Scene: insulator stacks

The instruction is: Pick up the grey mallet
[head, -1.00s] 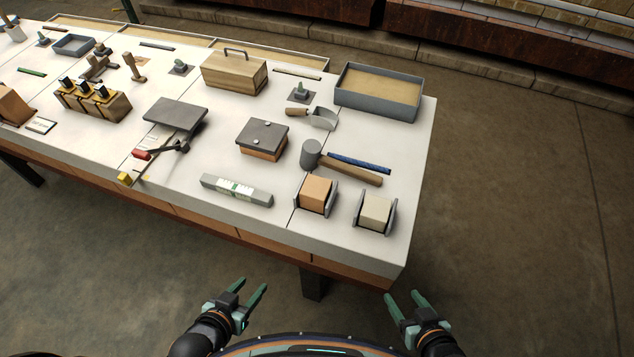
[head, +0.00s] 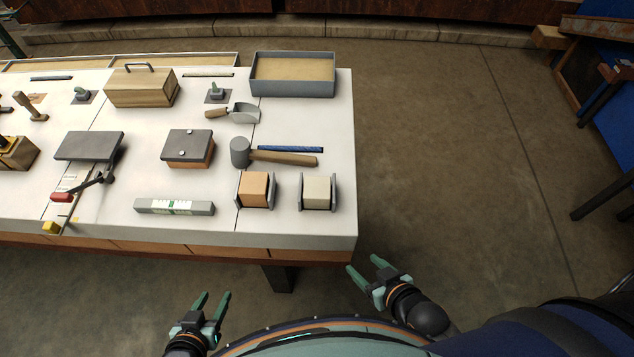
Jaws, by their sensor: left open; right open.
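The grey mallet (head: 240,152) lies on the white table (head: 330,130) near its right end. Its grey cylindrical head is at the left and its brown wooden handle points right. My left gripper (head: 211,297) is open and empty, below and in front of the table's front edge in the picture. My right gripper (head: 364,268) is open and empty, just off the table's front right corner. Both are well apart from the mallet.
A blue bar (head: 290,149) lies just behind the handle. An orange block (head: 254,189) and a cream block (head: 318,193) in grey holders stand in front of the mallet. A metal scoop (head: 245,113) and a grey tray (head: 292,88) are behind it. A grey-lidded box (head: 188,146) is left.

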